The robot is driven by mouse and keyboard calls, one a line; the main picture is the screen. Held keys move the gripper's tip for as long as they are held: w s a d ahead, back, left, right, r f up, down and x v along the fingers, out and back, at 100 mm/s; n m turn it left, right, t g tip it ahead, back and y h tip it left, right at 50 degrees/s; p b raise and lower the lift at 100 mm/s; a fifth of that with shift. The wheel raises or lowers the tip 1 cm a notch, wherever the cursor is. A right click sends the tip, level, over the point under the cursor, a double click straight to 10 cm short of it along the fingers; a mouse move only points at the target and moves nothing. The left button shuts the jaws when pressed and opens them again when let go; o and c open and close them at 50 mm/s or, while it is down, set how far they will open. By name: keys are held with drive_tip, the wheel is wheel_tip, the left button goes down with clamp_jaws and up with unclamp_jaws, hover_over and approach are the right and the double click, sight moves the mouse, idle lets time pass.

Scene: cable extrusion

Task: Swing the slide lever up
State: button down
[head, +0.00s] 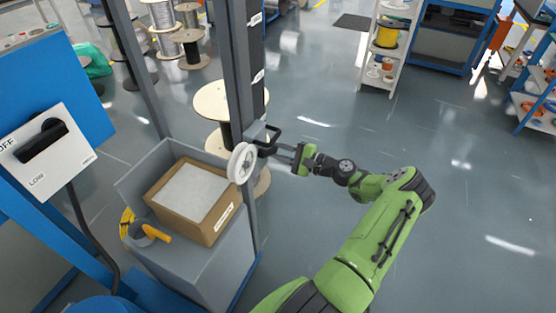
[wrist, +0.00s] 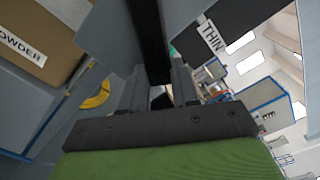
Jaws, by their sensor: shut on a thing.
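The slide lever (head: 270,134) is a dark handle on the tall dark column (head: 243,60), beside a white grooved wheel (head: 242,162). My gripper (head: 280,151) reaches it from the right, with its fingers level. In the wrist view my gripper (wrist: 159,84) has its two grey fingers on either side of a black bar of the lever (wrist: 148,35), shut on it. The lever's far end and its pivot are hidden in the wrist view. A label reading THIN (wrist: 211,37) shows on a dark surface just right of the bar.
A grey bin holding a cardboard box (head: 190,200) of pale powder stands left of the column. A switch box (head: 45,150) is at far left. Wooden spools (head: 215,100) stand behind the column. The floor (head: 470,190) right of my arm is clear.

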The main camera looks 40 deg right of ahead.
drive_tip(key=shift+w+d+r+n+b, duration=0.1)
drive_tip(key=shift+d+r+n+b, duration=0.15)
drive_tip(key=shift+r+n, duration=0.7)
drive_tip(key=shift+w+d+r+n+b, duration=0.1)
drive_tip(key=shift+d+r+n+b, duration=0.25)
drive_tip(key=shift+n, duration=1)
drive_tip(key=shift+r, duration=0.1)
drive_tip(key=c, duration=0.8)
unclamp_jaws()
drive_tip(key=shift+a, duration=0.1)
drive_tip(key=shift+c, duration=0.2)
drive_tip(key=shift+s, duration=0.15)
drive_tip(key=p+v, duration=0.1)
drive_tip(key=v, duration=1.4)
drive_tip(key=shift+s+p, duration=0.3)
